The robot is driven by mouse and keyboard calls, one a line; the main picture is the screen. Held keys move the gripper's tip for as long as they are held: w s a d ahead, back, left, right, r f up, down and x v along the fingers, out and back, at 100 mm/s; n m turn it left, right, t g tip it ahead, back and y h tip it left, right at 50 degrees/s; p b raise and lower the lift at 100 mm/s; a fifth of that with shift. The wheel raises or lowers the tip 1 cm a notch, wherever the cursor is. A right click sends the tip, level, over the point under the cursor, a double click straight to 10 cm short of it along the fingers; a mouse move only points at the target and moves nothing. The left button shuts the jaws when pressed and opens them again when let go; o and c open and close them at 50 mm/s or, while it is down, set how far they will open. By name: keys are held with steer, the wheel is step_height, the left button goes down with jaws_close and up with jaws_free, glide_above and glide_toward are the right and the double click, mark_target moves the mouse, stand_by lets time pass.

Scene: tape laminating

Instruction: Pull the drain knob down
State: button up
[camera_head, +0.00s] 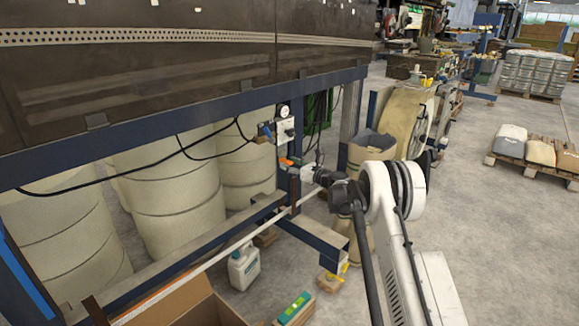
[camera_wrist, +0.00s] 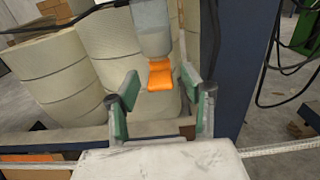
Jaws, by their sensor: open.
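The drain knob, an orange piece (camera_wrist: 160,77) on the lower end of a grey fitting (camera_wrist: 151,28), hangs in the upper middle of the wrist view. It also shows in the head view as a small orange spot (camera_head: 287,162) below the gauge unit on the frame. My gripper (camera_wrist: 158,92) is open, with its green-padded fingers on either side of the orange knob. I cannot tell whether either finger touches it. In the head view my gripper (camera_head: 300,170) is at the knob, at the end of my white arm, and its fingers are too small to make out.
A blue steel frame (camera_head: 190,108) with hanging black cables surrounds the spot. Large beige rolls (camera_head: 160,185) stand behind it. A white jug (camera_head: 244,266) and a cardboard box (camera_head: 190,305) are below. Open concrete floor lies to the right.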

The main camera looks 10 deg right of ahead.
steer(key=shift+w, duration=0.1)
steer(key=shift+c, duration=0.4)
jaws_close()
steer(key=shift+f, duration=0.1)
steer(key=shift+f+b, duration=0.4)
steer(key=shift+f, duration=0.3)
steer(key=shift+o, duration=0.4)
jaws_free()
